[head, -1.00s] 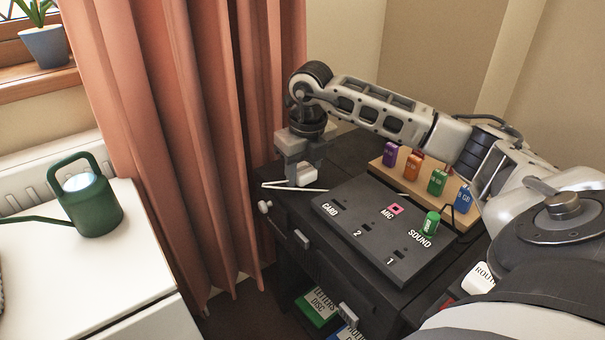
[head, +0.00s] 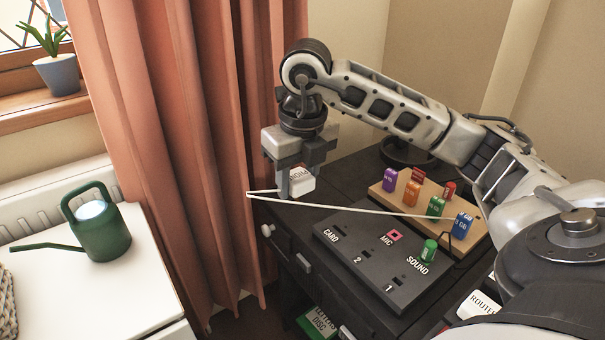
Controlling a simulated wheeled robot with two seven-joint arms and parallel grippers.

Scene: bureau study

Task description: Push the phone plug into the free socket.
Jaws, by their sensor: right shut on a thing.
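My right gripper (head: 299,178) is shut on the white phone plug (head: 302,182), whose face has partly hidden lettering. It holds the plug above the far left part of the dark cabinet top, apart from the panel. A white cord (head: 340,208) runs from the plug across to the right. The dark socket panel (head: 352,257) lies to the right and nearer, marked CARD, MIC, SOUND, 2 and 1. A green plug (head: 429,250) with a black lead stands at SOUND. The pink-rimmed MIC socket (head: 395,236) and several dark slots look empty. My left gripper is not in view.
A wooden block (head: 462,245) behind the panel holds purple, orange, green and blue sticks and red pieces. The white cord passes in front of it. A pink curtain (head: 205,150) hangs to the left. A green watering can (head: 103,232) stands on a white surface.

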